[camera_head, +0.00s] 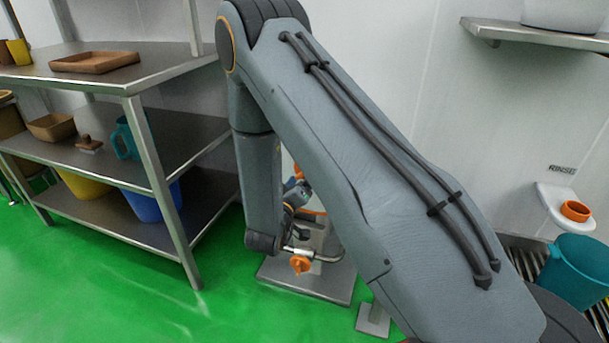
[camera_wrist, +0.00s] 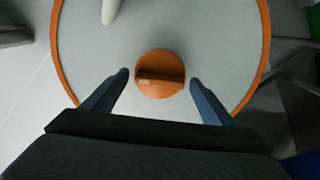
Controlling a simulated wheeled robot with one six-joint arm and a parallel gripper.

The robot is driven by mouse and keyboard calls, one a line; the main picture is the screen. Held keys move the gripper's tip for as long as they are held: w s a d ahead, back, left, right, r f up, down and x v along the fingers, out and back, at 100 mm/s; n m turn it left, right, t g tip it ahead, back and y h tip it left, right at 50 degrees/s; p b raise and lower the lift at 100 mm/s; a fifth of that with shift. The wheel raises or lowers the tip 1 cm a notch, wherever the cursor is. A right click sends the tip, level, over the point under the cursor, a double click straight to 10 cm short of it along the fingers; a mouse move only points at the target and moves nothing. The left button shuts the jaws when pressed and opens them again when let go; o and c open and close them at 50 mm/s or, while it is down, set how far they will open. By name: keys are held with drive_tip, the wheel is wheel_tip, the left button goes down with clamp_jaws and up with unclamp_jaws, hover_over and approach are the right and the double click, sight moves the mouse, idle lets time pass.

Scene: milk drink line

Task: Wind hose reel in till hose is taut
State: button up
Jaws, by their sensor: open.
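In the wrist view the hose reel shows as a pale grey disc (camera_wrist: 215,45) with an orange rim. A round orange knob (camera_wrist: 160,62) with a dark slot or bar across it stands out from the disc. My gripper (camera_wrist: 158,80) is open, with one finger to the left and one to the right of the knob, and visible gaps on both sides. A pale rod-like part (camera_wrist: 111,10) shows at the top edge. In the head view my arm hides most of the reel; small orange parts (camera_head: 318,212) show beside it. I cannot tell how slack the hose is.
An orange handle (camera_head: 300,264) sits on a metal pipe above a grey base plate (camera_head: 312,288). A metal shelf rack (camera_head: 150,150) with trays and tubs stands at left. A teal bucket (camera_head: 580,268) is at right. Green floor (camera_head: 120,290) is open in front.

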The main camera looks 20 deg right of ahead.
drive_tip(key=shift+x, duration=1.15)
drive_tip(key=c, duration=1.3)
drive_tip(key=shift+o, duration=0.2)
drive_tip(key=shift+d, duration=0.1)
